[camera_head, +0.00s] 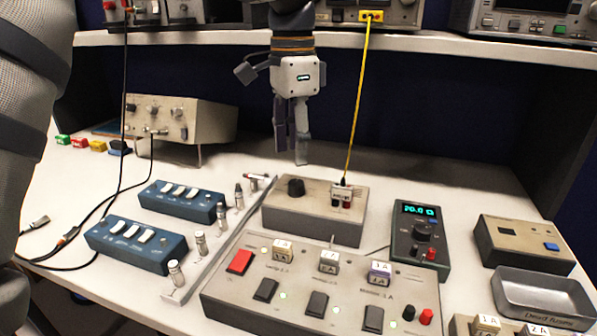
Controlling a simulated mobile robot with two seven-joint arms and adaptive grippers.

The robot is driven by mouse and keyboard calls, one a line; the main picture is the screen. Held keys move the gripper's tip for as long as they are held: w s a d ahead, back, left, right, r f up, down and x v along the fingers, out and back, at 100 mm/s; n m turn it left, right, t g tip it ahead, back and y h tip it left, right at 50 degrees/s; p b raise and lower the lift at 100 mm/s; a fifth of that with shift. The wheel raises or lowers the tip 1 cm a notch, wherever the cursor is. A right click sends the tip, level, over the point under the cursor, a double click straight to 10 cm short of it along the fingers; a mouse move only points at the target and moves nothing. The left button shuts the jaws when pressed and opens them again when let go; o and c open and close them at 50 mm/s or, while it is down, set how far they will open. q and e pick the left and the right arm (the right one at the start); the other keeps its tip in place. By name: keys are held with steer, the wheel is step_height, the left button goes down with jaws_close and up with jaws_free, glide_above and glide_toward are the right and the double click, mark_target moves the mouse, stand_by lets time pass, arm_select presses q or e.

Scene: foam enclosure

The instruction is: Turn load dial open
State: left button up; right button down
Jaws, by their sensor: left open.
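A grey box (275,215) in the middle of the bench has a black round dial (296,186) on its top left. A dark green box (405,262) to its right has a lit display (419,210) and a black dial (421,231). I cannot read which of these is labelled as the load dial. My left gripper (291,150) hangs fingers down behind and above the grey box. It is open and empty, and apart from both dials. My right gripper is not in view.
A yellow cable (357,100) runs from the shelf (430,38) down to the grey box. A panel with several switches (320,292) stands in front. Blue switch boxes (137,245) lie left, a metal tray (542,296) right. The bench behind the green box is clear.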

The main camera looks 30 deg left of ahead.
mark_target(296, 182)
arm_select(q)
step_height(296, 182, down, 7)
steer(key=shift+w+d+r, duration=0.1)
jaws_close()
